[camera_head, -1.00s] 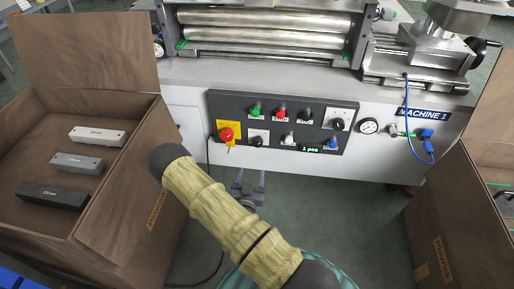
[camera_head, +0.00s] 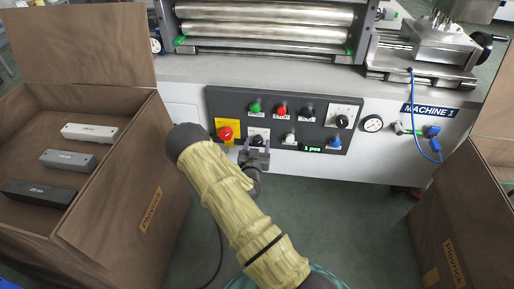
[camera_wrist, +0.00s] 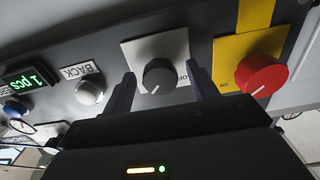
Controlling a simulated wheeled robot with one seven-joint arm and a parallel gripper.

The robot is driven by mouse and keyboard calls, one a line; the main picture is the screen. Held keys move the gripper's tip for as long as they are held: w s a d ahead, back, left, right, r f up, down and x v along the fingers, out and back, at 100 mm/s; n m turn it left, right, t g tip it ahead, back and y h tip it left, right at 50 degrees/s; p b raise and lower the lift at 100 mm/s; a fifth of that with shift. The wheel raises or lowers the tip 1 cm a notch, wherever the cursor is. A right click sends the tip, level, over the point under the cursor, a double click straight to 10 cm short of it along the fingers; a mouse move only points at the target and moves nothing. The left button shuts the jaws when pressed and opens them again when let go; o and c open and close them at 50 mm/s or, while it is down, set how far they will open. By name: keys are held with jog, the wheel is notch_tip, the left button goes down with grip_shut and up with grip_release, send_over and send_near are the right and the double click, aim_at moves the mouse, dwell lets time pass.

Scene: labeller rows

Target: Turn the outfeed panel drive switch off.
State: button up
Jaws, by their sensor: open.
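The dark control panel (camera_head: 225,105) is on the white machine front. In the head view, the same switch's plate (camera_head: 258,132) is partly hidden by my gripper (camera_head: 255,148). In the wrist view my gripper (camera_wrist: 161,70) is open, one finger on each side of the knob, with gaps visible. A second rotary switch (camera_head: 342,121) is at the panel's upper right. I cannot read which switch is the drive.
Green (camera_head: 255,107), red (camera_head: 281,110) and black (camera_head: 308,111) buttons line the panel's upper row. A white BACK button (camera_wrist: 89,92) is close to one finger. Brown crates stand left (camera_head: 120,215) and right (camera_head: 440,215). A blue cable (camera_head: 413,110) hangs at right.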

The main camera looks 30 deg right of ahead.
jog(key=c, duration=1)
jog(key=shift+n+p, duration=0.4)
jog(key=n+p, duration=0.2)
jog(key=n, duration=0.1)
jog(key=shift+r+n, duration=0.1)
jog(key=shift+n, duration=0.2)
jog(key=n+p, duration=0.2)
jog(key=n, duration=0.2)
jog(key=shift+s+n, duration=0.1)
jog(key=shift+n, duration=0.2)
jog(key=n+p, duration=0.1)
jog(key=n, duration=0.3)
jog(key=shift+p, duration=0.3)
jog(key=n, duration=0.5)
